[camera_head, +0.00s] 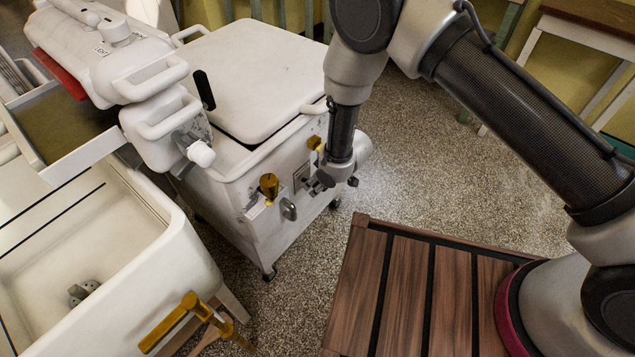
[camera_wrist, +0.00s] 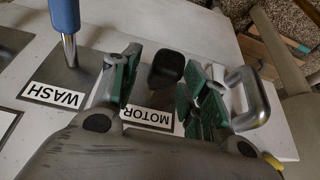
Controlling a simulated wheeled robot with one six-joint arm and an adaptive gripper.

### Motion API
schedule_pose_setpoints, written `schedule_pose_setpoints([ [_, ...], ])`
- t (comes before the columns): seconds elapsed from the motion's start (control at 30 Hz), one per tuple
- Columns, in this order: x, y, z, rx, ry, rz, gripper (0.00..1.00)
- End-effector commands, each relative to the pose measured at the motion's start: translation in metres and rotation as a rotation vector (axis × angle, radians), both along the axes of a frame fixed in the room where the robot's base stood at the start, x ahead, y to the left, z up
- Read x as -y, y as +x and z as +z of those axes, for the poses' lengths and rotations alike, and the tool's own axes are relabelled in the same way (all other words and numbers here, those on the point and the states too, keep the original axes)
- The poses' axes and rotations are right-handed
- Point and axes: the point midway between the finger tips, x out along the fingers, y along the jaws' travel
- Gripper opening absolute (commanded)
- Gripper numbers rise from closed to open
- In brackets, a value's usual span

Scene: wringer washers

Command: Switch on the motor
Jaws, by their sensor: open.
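The white washer (camera_head: 252,75) stands at the picture's centre, with controls on its side panel. In the wrist view, the MOTOR label (camera_wrist: 147,116) sits on a dark plate. A black switch knob (camera_wrist: 166,66) sticks up from that plate. My gripper (camera_wrist: 160,84) is open, with one green-padded finger on each side of the knob. A gap shows on the left side; whether the right finger touches the knob I cannot tell. In the head view, my gripper (camera_head: 320,184) is at the panel and hides the motor switch.
A blue-handled lever (camera_wrist: 66,20) rises by the WASH label (camera_wrist: 56,96), left of my gripper. A metal loop handle (camera_wrist: 248,98) is close on the right. A gold knob (camera_head: 268,186) is on the panel. The wringer (camera_head: 120,60) and a white tub (camera_head: 175,245) stand left.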

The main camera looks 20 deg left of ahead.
Motion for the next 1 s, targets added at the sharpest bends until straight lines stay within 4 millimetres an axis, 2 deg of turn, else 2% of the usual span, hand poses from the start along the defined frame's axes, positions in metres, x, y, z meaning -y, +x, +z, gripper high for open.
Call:
schedule_pose_setpoints([
  [0.17, 0.005, -0.002, 0.012, 0.0, 0.001, 0.0, 0.45],
  [0.6, 0.042, -0.017, 0.093, 0.002, 0.002, 0.0, 0.45],
  [0.8, 0.049, -0.02, 0.106, 0.0, 0.0, -0.001, 0.45],
  [1.0, 0.05, -0.021, 0.107, 0.0, 0.0, 0.0, 0.45],
])
